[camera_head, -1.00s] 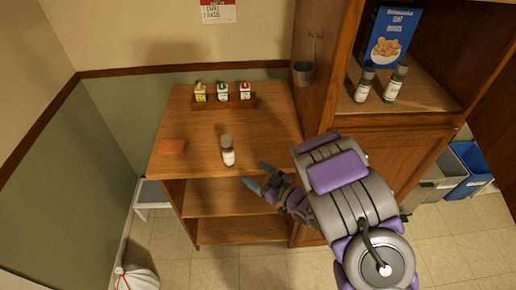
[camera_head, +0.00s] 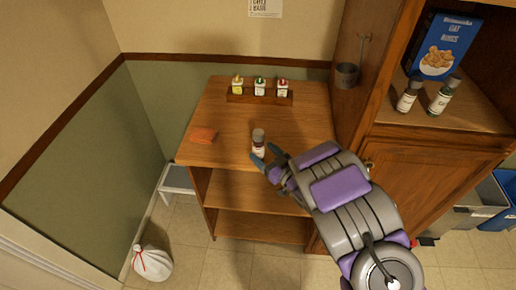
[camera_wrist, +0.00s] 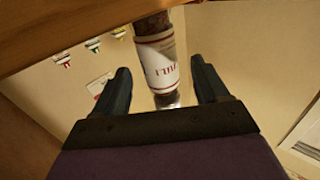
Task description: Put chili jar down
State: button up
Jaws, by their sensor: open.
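The chili jar (camera_head: 258,142) stands upright near the front edge of the wooden shelf top (camera_head: 230,113). In the wrist view my gripper (camera_wrist: 165,88) has visible gaps between both fingers and the jar.
A wooden rack (camera_head: 259,97) with several small bottles stands at the back. The wooden cabinet (camera_head: 430,150) on the right holds two jars and a blue cereal box (camera_head: 446,47). A white bag (camera_head: 152,263) is on the floor.

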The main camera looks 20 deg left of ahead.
aim_at(254, 136)
jog(key=shift+r+b+x, duration=0.2)
jog(key=shift+b+x, duration=0.65)
jog(key=shift+x, duration=2.15)
jog(key=shift+d, duration=0.15)
jog(key=shift+c, duration=0.4)
jog(key=shift+d, duration=0.15)
jog(key=c, duration=1.2)
jog(key=shift+o, duration=0.2)
jog(key=shift+r, duration=0.45)
notch_tip(254, 136, up, 3)
jog(key=shift+s+r+p, duration=0.1)
jog(key=shift+p, duration=0.75)
jog(key=s+d+r+p, duration=0.1)
jog(key=s+d+p, duration=0.3)
jog(key=s+p, duration=0.8)
jog(key=s, duration=0.3)
jog(key=shift+s, duration=0.2)
